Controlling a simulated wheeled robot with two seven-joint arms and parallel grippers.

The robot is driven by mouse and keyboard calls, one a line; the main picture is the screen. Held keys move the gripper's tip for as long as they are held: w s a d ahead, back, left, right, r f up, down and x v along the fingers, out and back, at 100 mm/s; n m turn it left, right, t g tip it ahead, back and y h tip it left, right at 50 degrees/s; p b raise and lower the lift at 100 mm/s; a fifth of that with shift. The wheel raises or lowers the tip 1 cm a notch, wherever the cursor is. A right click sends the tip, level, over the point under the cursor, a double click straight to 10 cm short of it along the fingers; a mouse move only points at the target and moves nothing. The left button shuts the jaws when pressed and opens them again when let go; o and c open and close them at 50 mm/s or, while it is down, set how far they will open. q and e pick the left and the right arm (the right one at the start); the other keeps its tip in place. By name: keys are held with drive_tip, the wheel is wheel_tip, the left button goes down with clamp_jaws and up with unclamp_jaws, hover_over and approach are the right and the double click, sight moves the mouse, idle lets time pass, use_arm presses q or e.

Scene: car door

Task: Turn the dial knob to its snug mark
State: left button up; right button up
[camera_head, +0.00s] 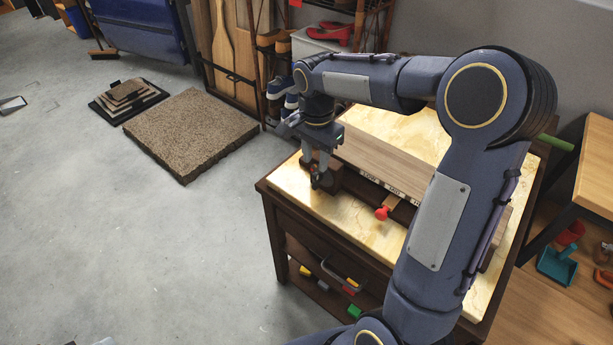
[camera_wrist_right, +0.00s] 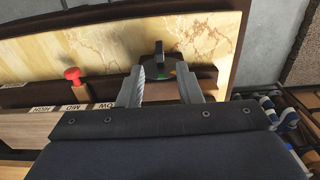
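The dial knob (camera_wrist_right: 159,48) is a small dark upright grip in the right wrist view, with a green spot just below it. In the head view the dark knob (camera_head: 321,179) stands at the left end of a brown fixture on the table and is partly covered by my gripper. My right gripper (camera_wrist_right: 161,66) is open, with one grey finger on each side of the knob's line; I cannot tell if either touches it. In the head view my right gripper (camera_head: 318,166) points down at the knob. The snug mark cannot be made out. My left gripper is not in view.
A red-tipped slider (camera_head: 382,213) sits beside a wooden board (camera_head: 385,160) lettered LOW, MID and HIGH. The light table top (camera_head: 345,215) is clear in front. A shoe rack (camera_head: 275,70) stands behind, and a brown mat (camera_head: 190,130) lies on the floor.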

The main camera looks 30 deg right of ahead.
sight(315, 174)
wheel_tip(315, 174, down, 7)
drive_tip(key=shift+r+b, duration=0.15)
drive_tip(key=shift+b, duration=0.25)
drive_tip(key=shift+s, duration=0.1)
clamp_jaws()
